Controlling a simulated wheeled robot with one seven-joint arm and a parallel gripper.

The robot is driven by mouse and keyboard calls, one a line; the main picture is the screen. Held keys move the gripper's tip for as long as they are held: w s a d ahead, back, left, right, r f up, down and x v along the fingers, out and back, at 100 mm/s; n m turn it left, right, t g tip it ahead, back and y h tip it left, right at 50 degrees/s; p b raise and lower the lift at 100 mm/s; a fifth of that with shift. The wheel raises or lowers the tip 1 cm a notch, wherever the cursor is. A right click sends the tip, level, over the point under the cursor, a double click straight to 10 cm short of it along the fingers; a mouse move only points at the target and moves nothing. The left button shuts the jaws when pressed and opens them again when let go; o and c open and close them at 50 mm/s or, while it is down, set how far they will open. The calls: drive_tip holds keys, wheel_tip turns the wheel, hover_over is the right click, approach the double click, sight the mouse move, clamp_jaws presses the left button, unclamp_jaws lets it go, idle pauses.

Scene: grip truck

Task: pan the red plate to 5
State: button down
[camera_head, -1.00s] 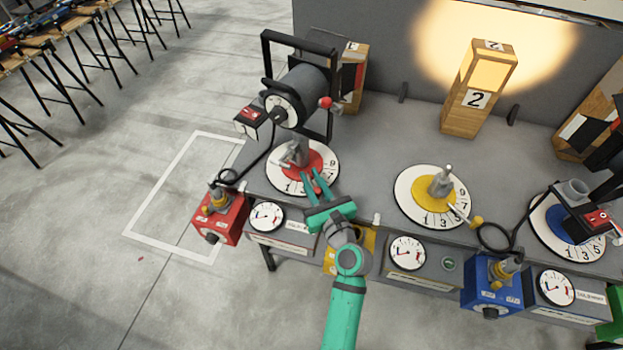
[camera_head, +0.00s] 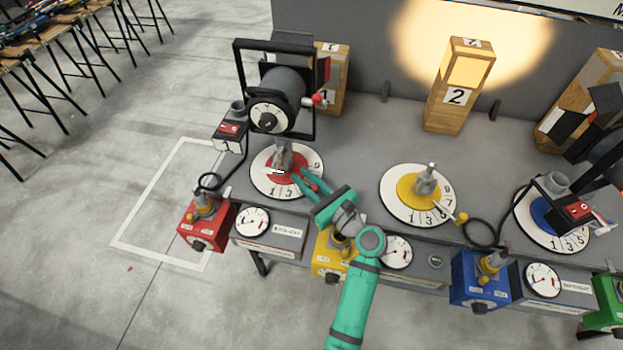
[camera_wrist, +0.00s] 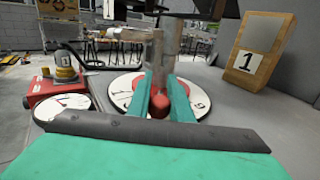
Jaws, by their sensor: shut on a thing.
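The red plate (camera_head: 270,164) lies at the middle of a white numbered dial (camera_head: 259,184) at the left of the bench. A stage lamp (camera_head: 280,95) in a black yoke stands on it by a grey post. My gripper (camera_head: 300,180) reaches in from the right at the plate's near right edge. In the wrist view the green fingers (camera_wrist: 160,98) are closed on a red knob (camera_wrist: 160,104) at the plate's near side. The fingers and knob cover part of the scale, and I cannot read the 5 there.
A yellow plate dial (camera_head: 400,190) and a blue plate dial (camera_head: 540,215) stand farther right. Red (camera_head: 205,230), yellow (camera_head: 328,262) and blue (camera_head: 478,285) control boxes line the front edge. A wooden block marked 2 (camera_head: 455,95) stands behind. A cable loops left of the red dial.

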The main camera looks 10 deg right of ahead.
drive_tip(key=c, duration=1.6)
unclamp_jaws()
drive_tip(key=v, duration=1)
drive_tip(key=shift+s+d, duration=0.1)
drive_tip(key=shift+s, duration=0.3)
drive_tip(key=shift+w, duration=0.1)
